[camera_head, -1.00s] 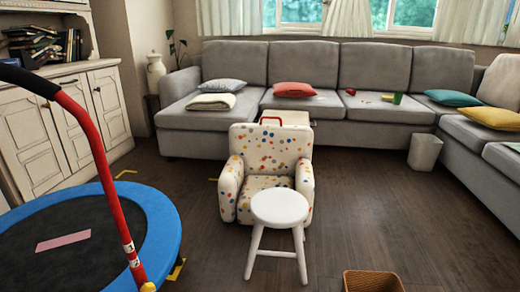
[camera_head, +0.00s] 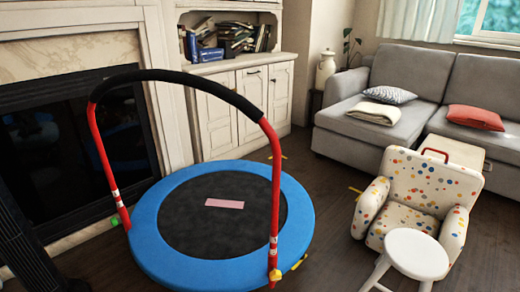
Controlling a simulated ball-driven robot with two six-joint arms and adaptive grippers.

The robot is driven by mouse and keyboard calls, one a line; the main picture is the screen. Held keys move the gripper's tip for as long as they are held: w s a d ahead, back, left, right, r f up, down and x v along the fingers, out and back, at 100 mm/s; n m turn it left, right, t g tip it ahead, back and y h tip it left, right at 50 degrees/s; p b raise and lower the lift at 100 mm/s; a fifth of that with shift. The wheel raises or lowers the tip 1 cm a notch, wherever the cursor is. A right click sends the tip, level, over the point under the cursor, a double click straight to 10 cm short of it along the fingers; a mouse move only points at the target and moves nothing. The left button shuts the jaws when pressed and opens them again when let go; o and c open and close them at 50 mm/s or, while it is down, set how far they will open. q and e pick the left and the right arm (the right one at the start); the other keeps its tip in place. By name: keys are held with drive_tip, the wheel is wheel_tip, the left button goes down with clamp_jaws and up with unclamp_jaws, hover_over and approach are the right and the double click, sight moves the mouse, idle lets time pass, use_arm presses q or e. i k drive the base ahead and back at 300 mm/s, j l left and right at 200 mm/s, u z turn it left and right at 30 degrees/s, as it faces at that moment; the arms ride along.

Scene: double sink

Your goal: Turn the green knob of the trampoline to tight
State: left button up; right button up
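The trampoline (camera_head: 161,235) stands on the floor left of centre, with a blue rim, a black mat and a red handlebar with a black padded top (camera_head: 180,75). The green knob (camera_head: 115,220) is at the foot of the handlebar's left post, on the fireplace side. It is small here, and its setting cannot be read. A yellow knob (camera_head: 275,275) is at the foot of the right post. A pink strip (camera_head: 225,203) lies on the mat. Neither of my grippers is in view.
A dark fireplace (camera_head: 75,150) stands close behind the trampoline's left side. A white cabinet (camera_head: 245,100) is behind it. A dotted armchair (camera_head: 425,195) and a white stool (camera_head: 415,252) stand to the right. Some bare floor (camera_head: 335,225) lies between them and the trampoline.

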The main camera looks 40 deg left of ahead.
sight(114, 222)
drive_tip(key=u, duration=1.6)
